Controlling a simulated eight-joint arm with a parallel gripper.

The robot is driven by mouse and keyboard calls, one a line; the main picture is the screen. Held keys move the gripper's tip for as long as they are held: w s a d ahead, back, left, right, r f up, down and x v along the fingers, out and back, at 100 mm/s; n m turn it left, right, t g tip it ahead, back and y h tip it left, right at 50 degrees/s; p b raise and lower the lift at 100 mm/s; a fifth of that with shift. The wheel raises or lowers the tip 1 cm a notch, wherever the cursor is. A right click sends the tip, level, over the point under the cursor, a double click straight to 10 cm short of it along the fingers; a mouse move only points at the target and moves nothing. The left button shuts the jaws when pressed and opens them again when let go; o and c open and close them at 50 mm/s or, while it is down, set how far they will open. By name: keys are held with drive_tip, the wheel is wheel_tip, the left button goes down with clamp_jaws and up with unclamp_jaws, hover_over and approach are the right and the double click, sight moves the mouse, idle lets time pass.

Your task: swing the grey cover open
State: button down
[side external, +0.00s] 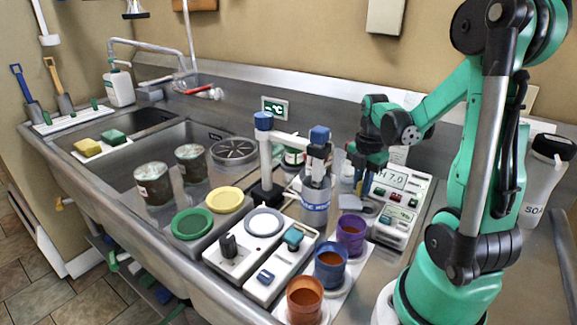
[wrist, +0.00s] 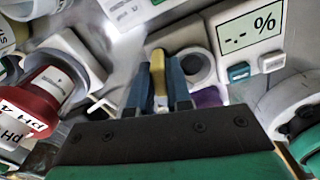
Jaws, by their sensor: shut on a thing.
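My gripper (side external: 360,178) is low beside the white pH meter (side external: 404,183), near the back of the counter. In the wrist view its two blue fingers (wrist: 158,88) are shut on a narrow yellow tab (wrist: 158,66). The yellow tab also shows small in the side view (side external: 358,174). A small grey piece (side external: 369,209) lies just below the fingers. I cannot tell whether it is the grey cover, or whether the tab belongs to it. The fingers and the nearby devices hide much of this spot.
Purple (side external: 351,230), blue (side external: 331,260) and orange (side external: 304,296) cups stand in front of my gripper.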

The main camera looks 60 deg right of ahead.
drive_tip(key=shift+m, duration=2.9)
drive_tip(key=c, duration=0.8)
unclamp_jaws()
drive_tip(key=shift+r, duration=2.8)
